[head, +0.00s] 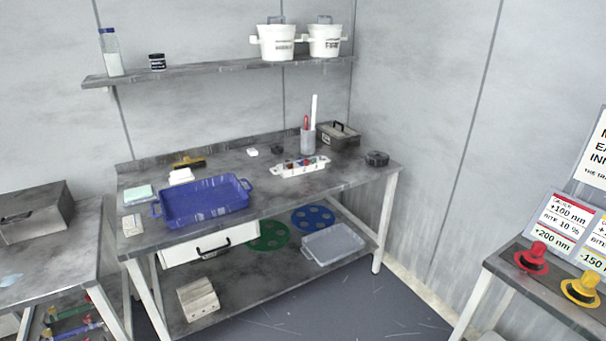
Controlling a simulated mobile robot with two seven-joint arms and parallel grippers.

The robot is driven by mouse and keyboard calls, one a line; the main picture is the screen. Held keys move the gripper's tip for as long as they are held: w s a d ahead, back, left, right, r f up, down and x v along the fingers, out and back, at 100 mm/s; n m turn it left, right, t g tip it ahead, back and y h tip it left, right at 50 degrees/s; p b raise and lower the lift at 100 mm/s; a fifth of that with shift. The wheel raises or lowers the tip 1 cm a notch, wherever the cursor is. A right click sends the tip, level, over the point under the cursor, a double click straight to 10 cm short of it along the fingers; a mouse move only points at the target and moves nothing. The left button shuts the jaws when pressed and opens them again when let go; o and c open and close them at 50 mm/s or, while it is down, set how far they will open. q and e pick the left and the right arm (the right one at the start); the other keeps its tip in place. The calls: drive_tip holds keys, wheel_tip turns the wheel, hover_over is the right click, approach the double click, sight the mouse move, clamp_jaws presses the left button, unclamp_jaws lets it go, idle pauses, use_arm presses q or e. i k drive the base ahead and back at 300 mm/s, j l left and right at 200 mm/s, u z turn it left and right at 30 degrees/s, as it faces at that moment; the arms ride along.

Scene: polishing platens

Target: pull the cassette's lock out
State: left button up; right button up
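Neither of my grippers is in view. I cannot make out a cassette or its lock for certain. A small white holder (287,171) with coloured pieces in it sits on the middle workbench, right of the blue tray. A dark grey box with a black handle (339,136) stands at the back right corner of that bench. A pale block-like box (198,299) lies on the bench's lower shelf. I cannot tell whether any of these is the cassette.
A blue tray (205,203) takes up the bench's left half. A white drawer (212,245) hangs below. A grey bin (333,243) and green (269,236) and blue (313,217) discs are underneath. The right table holds red (532,258) and yellow (581,289) knobs. Floor between is clear.

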sight(306, 162)
drive_tip(key=u, duration=0.65)
drive_tip(key=i+l+u, duration=0.5)
drive_tip(key=l, duration=0.2)
drive_tip(key=l+u, duration=0.25)
drive_tip(key=i+l+u, duration=0.15)
drive_tip(key=l+u, duration=0.15)
drive_tip(key=l, duration=0.25)
drive_tip(key=l+u, duration=0.25)
drive_tip(key=l, duration=0.15)
drive_tip(key=i+l, duration=0.1)
drive_tip(key=l, duration=1.4)
drive_tip(key=i+l+u, duration=0.1)
drive_tip(key=l, duration=0.65)
drive_tip(key=i, duration=0.05)
